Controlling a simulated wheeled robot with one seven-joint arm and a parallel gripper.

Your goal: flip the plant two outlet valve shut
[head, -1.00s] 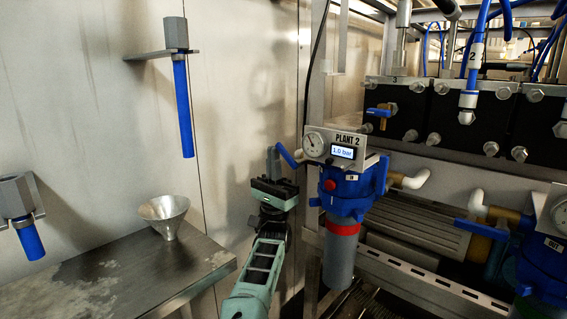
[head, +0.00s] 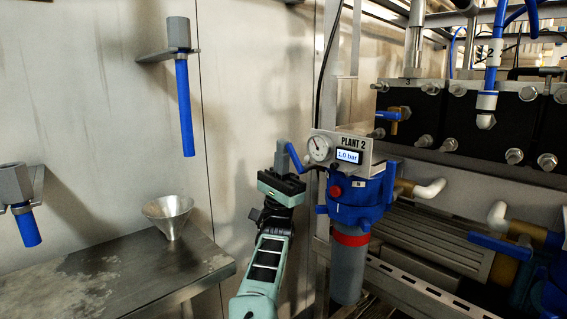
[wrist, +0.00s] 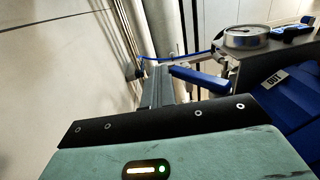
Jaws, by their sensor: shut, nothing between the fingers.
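The plant two filter unit (head: 354,190) is a blue housing with a grey bowl and a PLANT 2 plate. Its outlet valve has a blue lever (head: 295,158) at the left of the gauge, slanting up and left. The lever also shows in the wrist view (wrist: 200,77), beside an OUT label (wrist: 273,78). My gripper (head: 282,156) is shut and empty, its grey fingers close to the left of the lever. In the wrist view the fingers (wrist: 156,86) stand near the lever's free end; I cannot tell whether they touch it.
A steel bench (head: 120,275) with a funnel (head: 168,213) is at the left. Blue-tipped wall fittings (head: 185,105) hang above it. A second blue lever (head: 500,247) is on the unit at the right. The bare wall (head: 240,100) is close behind my gripper.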

